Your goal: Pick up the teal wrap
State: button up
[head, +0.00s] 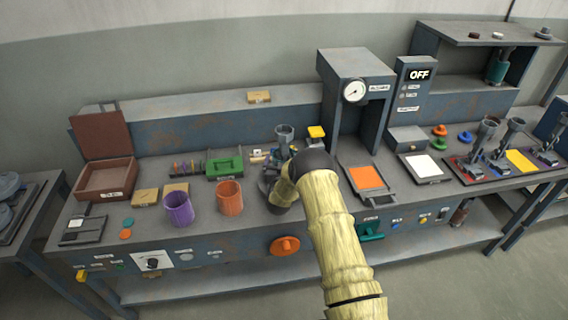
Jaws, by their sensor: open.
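A teal, roughly cylindrical piece (496,69) sits under the raised shelf at the upper right, around or against a grey metal part; I cannot tell which. Another teal-green piece (370,231) is at the bench's front face, right of my arm and partly covered by it. I cannot tell for certain which one is the wrap.
A purple cup (178,208) and an orange cup (230,197) stand left of my gripper. An orange pad (367,177) lies right of my arm. Grey upright tools (486,135) crowd the right end.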

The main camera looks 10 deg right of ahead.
dwell(0.5)
jog(key=c, duration=1)
jog(key=shift+r, duration=0.1)
notch_tip(320, 180, up, 28)
jog(key=b, duration=0.5)
jog(key=shift+s, duration=0.1)
